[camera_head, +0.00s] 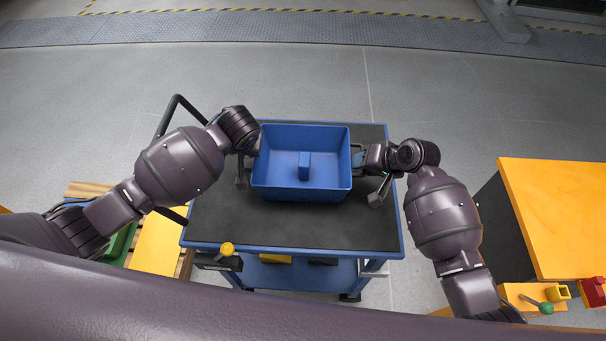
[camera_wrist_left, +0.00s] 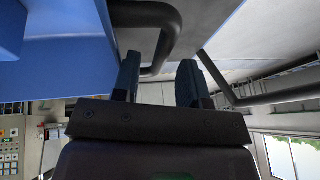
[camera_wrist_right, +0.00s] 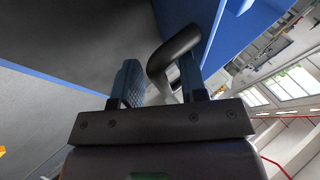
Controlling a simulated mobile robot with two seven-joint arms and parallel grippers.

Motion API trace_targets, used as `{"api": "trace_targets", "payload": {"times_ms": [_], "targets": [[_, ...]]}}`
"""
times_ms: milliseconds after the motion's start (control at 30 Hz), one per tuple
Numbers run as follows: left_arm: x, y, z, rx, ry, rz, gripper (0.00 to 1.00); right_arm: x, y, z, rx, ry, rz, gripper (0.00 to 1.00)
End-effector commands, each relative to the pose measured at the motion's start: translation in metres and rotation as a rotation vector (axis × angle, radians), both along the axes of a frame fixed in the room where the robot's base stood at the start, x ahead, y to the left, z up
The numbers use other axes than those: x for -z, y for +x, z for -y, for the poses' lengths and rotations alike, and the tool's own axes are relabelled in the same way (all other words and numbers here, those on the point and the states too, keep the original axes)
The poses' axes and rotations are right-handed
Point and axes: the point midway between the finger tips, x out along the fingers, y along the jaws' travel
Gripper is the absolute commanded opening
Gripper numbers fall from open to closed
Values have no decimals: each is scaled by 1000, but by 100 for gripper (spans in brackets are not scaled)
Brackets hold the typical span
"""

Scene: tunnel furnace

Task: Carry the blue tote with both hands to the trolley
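The blue tote (camera_head: 262,180) is over the black top of the trolley (camera_head: 230,229), near its far side, and looks level. A small blue block stands inside it. My left gripper (camera_head: 243,176) is at the tote's left side, my right gripper (camera_head: 371,178) at its right side. In the left wrist view the fingers (camera_wrist_left: 162,85) are apart, with a black tote handle (camera_wrist_left: 166,45) reaching toward the gap and space beside it. In the right wrist view the fingers (camera_wrist_right: 162,85) are also apart, with the other black handle (camera_wrist_right: 172,52) at the gap. Contact is unclear.
The trolley's black push bar (camera_head: 166,118) rises at its left. A yellow knob (camera_head: 227,249) is at its near edge. An orange table (camera_head: 555,210) stands to the right, with small coloured parts in front. The floor beyond the trolley is clear.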

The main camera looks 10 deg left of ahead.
Motion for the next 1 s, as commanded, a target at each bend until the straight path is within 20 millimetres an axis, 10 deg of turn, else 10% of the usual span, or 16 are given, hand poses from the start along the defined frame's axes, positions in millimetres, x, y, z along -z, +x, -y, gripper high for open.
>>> {"api": "trace_targets", "payload": {"times_ms": [633,1000], "targets": [[-49,-21,11,-1,0,-1,40,-5,-3,4,0,1,0,40],[-49,-20,11,-1,0,-1,40,-52,-24,38,0,-1,3,40]]}}
